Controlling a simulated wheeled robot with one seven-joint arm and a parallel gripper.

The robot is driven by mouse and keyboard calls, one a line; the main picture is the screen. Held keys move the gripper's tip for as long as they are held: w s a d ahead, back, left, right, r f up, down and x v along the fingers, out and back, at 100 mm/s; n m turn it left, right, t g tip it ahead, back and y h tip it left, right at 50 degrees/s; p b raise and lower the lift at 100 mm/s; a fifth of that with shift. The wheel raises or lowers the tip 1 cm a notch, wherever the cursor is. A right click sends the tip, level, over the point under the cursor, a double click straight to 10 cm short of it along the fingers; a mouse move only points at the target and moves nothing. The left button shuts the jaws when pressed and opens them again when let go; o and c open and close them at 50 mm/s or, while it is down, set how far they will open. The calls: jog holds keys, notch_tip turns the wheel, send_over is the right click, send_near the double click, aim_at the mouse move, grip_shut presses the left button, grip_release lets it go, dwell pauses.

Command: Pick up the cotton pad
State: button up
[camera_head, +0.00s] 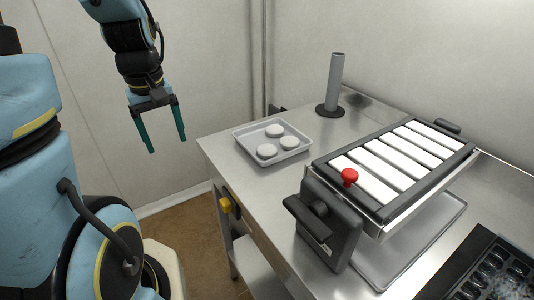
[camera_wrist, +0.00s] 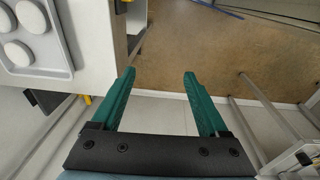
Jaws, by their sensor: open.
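Three round white cotton pads lie apart from one another in a shallow grey tray (camera_head: 290,151) on the steel table. In the head view there is a back left pad (camera_head: 274,131), a right pad (camera_head: 289,143) and a front pad (camera_head: 266,151). Two pads show whole or nearly whole at the upper left of the wrist view, one of them a white pad (camera_wrist: 33,17). My gripper (camera_head: 167,146) hangs left of the table, off its edge, with its green fingers apart and empty. In the wrist view the open fingers (camera_wrist: 160,82) point over the floor, right of the tray.
A grey upright cylinder (camera_head: 335,82) on a dark round base stands behind the tray. A machine with white slats (camera_head: 395,160) and a red knob (camera_head: 349,177) takes up the table's right. A black tray (camera_head: 490,268) sits front right. The space around my gripper is clear.

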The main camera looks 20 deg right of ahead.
jog(key=w+d+n, duration=0.3)
jog(key=d+n, duration=0.1)
jog(key=d, duration=0.7)
jog(key=n+g+b, duration=0.1)
jog(key=n, duration=0.4)
send_over(265, 149)
jog(key=f, duration=0.3)
jog(key=shift+w+a+f+y, duration=0.15)
jog(key=shift+a+f+y, duration=0.05)
jog(key=shift+f+y, duration=0.15)
jog(key=shift+d+f+p, duration=0.2)
jog(key=shift+f+p, duration=0.35)
jog(key=shift+f, duration=2.15)
jog(key=shift+c, duration=0.2)
jog(key=c, duration=1.1)
jog(key=shift+o, duration=0.2)
notch_tip(265, 149, up, 10)
jog(key=b, duration=0.1)
